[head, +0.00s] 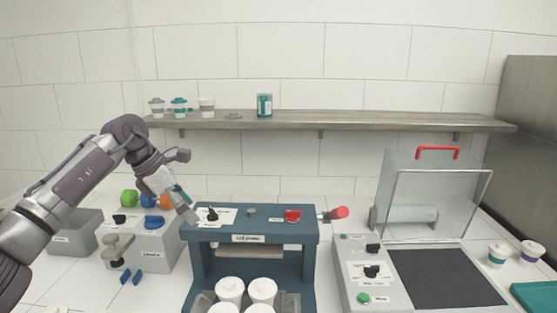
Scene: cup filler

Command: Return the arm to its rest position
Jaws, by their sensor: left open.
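My left arm comes in from the left, and its gripper (187,210) is at the upper left corner of the blue machine (250,225). The gripper points down and to the right, open, with nothing seen between its fingers. Its fingertips are small here, and I cannot tell whether they touch the machine. My right gripper is not in view.
The blue machine has a red-tipped lever (335,214) and white cups (230,289) in its base. A grey machine (370,280) with a raised clear lid (435,190) stands right. A shelf (330,121) with cups runs behind. A dispenser (147,240) stands left.

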